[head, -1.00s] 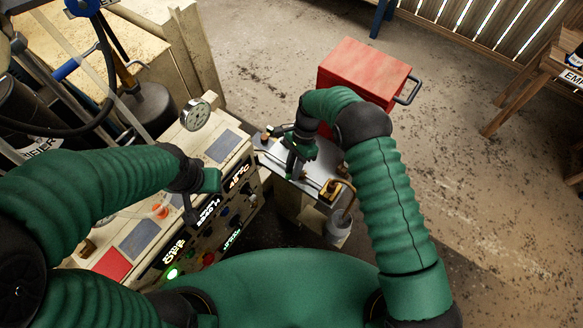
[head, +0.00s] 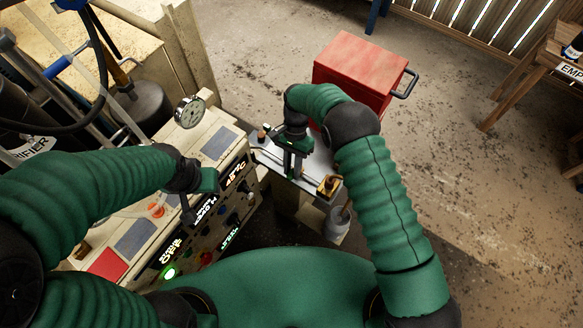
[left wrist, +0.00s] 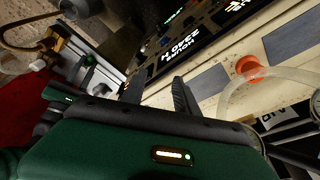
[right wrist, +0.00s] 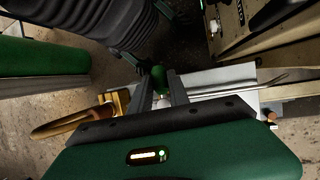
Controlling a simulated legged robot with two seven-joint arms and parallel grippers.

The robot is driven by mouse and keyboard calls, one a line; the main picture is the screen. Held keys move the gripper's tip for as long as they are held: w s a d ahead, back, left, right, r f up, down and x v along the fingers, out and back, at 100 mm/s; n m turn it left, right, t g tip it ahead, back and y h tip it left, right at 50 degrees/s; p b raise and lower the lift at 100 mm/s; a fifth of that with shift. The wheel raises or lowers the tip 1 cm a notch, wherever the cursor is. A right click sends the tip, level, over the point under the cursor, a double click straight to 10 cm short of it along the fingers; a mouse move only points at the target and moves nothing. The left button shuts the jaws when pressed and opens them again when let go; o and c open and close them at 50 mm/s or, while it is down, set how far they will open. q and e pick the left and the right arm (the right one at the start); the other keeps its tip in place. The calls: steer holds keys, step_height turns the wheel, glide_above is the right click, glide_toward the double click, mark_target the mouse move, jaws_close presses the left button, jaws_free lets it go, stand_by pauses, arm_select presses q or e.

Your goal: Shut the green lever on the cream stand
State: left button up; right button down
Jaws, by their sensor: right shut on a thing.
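The cream stand (head: 308,207) with a grey metal top stands right of the control console in the head view. My right gripper (head: 291,174) is over its top and hides most of the green lever there. In the right wrist view the green knob of the lever (right wrist: 159,76) sits between the two fingers of my right gripper (right wrist: 160,86), which is shut on it. The stand's top and a green knob (left wrist: 90,60) also show in the left wrist view. My left gripper (head: 190,208) is over the console; its fingers (left wrist: 158,92) are apart and empty.
The console (head: 205,220) has lit displays, a gauge (head: 189,111) and an orange part (head: 156,210). A brass fitting (head: 328,186) is at the stand's near right end, above a grey cup (head: 339,216). A red chest (head: 362,72) stands behind.

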steer(key=shift+w+d+r, duration=0.1)
steer(key=shift+w+d, duration=0.1)
steer(key=shift+w, duration=0.2)
steer(key=c, duration=1.3)
jaws_free()
steer(key=shift+o, duration=0.2)
steer(key=shift+s, duration=0.1)
steer(key=v, duration=1.6)
steer(key=shift+r, duration=0.25)
